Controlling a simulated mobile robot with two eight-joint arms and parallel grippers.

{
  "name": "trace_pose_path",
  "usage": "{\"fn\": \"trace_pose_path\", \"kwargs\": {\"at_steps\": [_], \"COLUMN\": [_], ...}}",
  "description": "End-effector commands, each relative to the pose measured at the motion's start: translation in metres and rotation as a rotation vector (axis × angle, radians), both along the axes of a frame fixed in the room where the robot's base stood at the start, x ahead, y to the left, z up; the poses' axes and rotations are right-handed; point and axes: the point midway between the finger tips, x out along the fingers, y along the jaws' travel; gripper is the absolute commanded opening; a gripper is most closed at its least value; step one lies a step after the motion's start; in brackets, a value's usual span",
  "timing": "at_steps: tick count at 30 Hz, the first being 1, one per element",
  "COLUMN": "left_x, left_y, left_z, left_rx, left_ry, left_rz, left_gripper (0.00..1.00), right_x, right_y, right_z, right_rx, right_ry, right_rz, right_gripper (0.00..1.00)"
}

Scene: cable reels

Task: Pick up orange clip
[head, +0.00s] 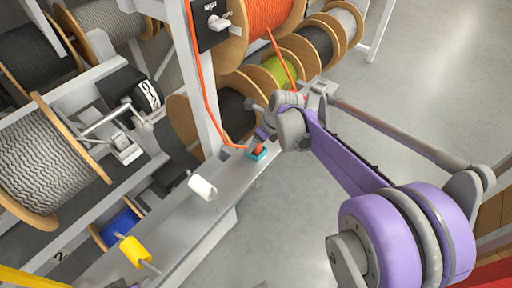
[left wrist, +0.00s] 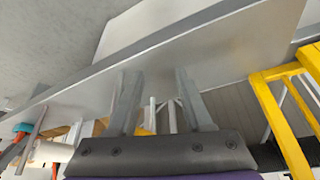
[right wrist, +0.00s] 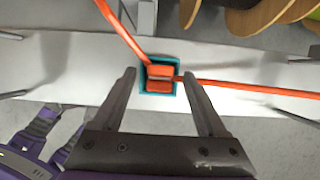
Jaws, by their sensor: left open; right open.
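The orange clip (right wrist: 160,72) sits in a teal square holder (right wrist: 144,84) on a pale metal beam. An orange cable (right wrist: 230,84) passes at the clip. In the head view the clip (head: 259,149) and the teal holder (head: 254,157) are small, just below my right gripper (head: 264,132). In the right wrist view my right gripper (right wrist: 159,76) is open, with its fingertips on either side of the clip; I cannot tell if they touch. My left gripper (left wrist: 156,74) is open and empty under a metal beam; it does not show in the head view.
The metal beam (head: 178,222) carries a white spool (head: 202,187) and a yellow one (head: 135,252). Cable reels crowd the rack, including an orange reel (head: 268,20). A white post (head: 203,90) stands beside the clip. Yellow rails (left wrist: 275,110) are near my left gripper. Open floor lies right.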

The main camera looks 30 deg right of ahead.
Motion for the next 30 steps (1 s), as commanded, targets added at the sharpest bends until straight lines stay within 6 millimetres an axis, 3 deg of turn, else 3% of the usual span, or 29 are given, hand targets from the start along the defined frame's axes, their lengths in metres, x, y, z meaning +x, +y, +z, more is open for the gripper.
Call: {"fn": "trace_pose_path", "kwargs": {"at_steps": [2, 12, 15, 25, 30], "left_x": [0.0, 0.0, 0.0, 0.0, 0.0], "left_y": [0.0, 0.0, 0.0, 0.0, 0.0], "left_z": [0.0, 0.0, 0.0, 0.001, 0.004], "left_rx": [0.0, 0.0, 0.0, 0.0, 0.0], "left_ry": [0.0, 0.0, 0.0, 0.0, -0.001], "left_rz": [0.0, 0.0, 0.0, 0.0, 0.0], "left_gripper": [0.5, 0.5, 0.5, 0.5, 0.5], "right_x": [0.0, 0.0, 0.0, 0.0, 0.0], "right_y": [0.0, 0.0, 0.0, 0.0, 0.0], "right_z": [0.0, 0.0, 0.0, 0.003, 0.026], "right_rx": [0.0, 0.0, 0.0, 0.0, 0.0], "right_ry": [0.0, 0.0, 0.0, 0.0, -0.001], "right_rz": [0.0, 0.0, 0.0, 0.0, 0.0], "right_gripper": [0.75, 0.14, 0.0, 0.0, 0.0]}}
